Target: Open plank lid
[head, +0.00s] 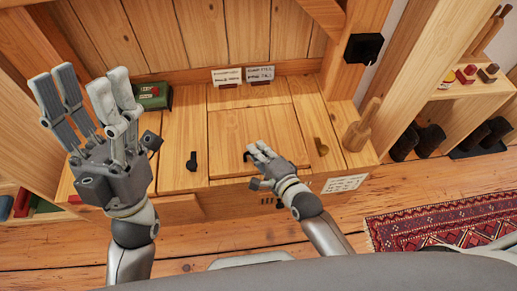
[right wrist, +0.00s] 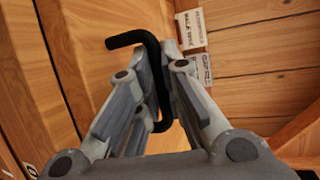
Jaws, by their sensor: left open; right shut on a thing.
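The plank lid (head: 240,128) is a square wooden panel in the middle of the bench top; it looks flat with the planks around it. My right gripper (head: 258,153) is low at the lid's front edge. It is shut on a black bent handle (right wrist: 152,75), which shows between its fingers in the right wrist view. In the head view the fingers hide most of the handle. My left gripper (head: 90,85) is open and empty, raised with fingers up at the left, in front of the bench.
A green box (head: 152,95) and two cards (head: 227,76) are at the back. A wooden peg piece (head: 360,132) stands at the right end. Boots (head: 432,138) and a rug (head: 425,217) lie further right.

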